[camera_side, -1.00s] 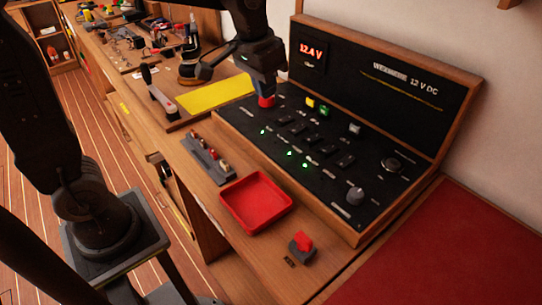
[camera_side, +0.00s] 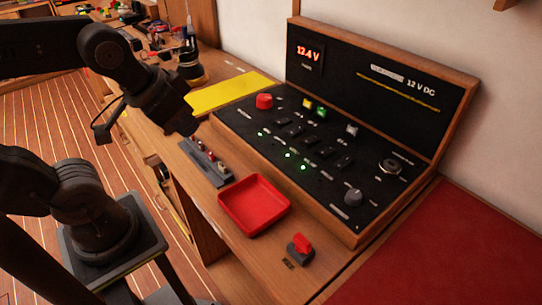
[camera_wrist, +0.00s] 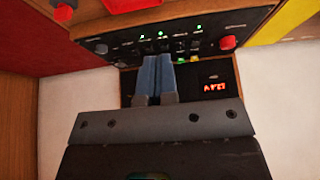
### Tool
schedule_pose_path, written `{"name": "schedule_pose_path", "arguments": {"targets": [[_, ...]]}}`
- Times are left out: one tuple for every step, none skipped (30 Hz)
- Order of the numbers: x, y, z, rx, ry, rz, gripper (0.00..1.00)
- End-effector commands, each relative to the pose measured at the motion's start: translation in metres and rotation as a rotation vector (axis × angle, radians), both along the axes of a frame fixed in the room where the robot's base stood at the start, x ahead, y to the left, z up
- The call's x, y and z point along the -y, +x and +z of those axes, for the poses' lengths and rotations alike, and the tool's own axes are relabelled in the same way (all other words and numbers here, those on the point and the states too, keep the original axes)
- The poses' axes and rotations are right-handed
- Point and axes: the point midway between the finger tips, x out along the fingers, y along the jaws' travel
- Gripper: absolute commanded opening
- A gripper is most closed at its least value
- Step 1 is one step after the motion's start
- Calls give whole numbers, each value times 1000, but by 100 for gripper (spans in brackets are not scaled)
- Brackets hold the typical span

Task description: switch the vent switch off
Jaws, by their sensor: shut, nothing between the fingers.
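The black switch panel (camera_side: 235,115) slopes up from the bench in the side view, with a row of dark rocker switches (camera_side: 311,141). Their labels are too small to read, so I cannot tell which is the vent switch. Several small green lights (camera_side: 303,167) glow in front of the row. In the wrist view the panel (camera_wrist: 125,46) shows at the top, beyond my fingers. My gripper (camera_side: 186,125) is left of the panel, above the bench edge and apart from the switches. Its blue fingers are shut together and empty in the wrist view (camera_wrist: 154,75).
A red knob (camera_side: 264,101) stands at the panel's far left corner, a grey knob (camera_side: 353,196) at its near end. A red display (camera_side: 308,52) reads 12.4 V.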

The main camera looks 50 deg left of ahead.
Motion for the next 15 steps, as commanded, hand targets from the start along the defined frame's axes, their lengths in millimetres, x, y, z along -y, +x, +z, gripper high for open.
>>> {"name": "schedule_pose_path", "arguments": {"targets": [[0, 2, 2, -3, 4, -7, 0], [0, 4, 4, -6, 8, -15, 0], [0, 7, 6, -15, 15, -30, 0], [0, 11, 9, -22, 23, -45, 0], [0, 15, 12, -32, 32, -64, 0], [1, 21, 17, -45, 47, -95, 0], [1, 27, 21, -57, 58, -122, 0], [1, 34, 25, -69, 72, -151, 0], [1, 43, 31, -89, 90, -195, 0], [2, 51, 35, -102, 104, -229, 0], [2, 59, 39, -118, 118, -264, 0], [2, 69, 43, -136, 136, -311, 0], [3, 77, 46, -150, 148, -346, 0], [3, 85, 49, -164, 160, -382, 0], [3, 96, 52, -182, 175, -428, 0]]}}
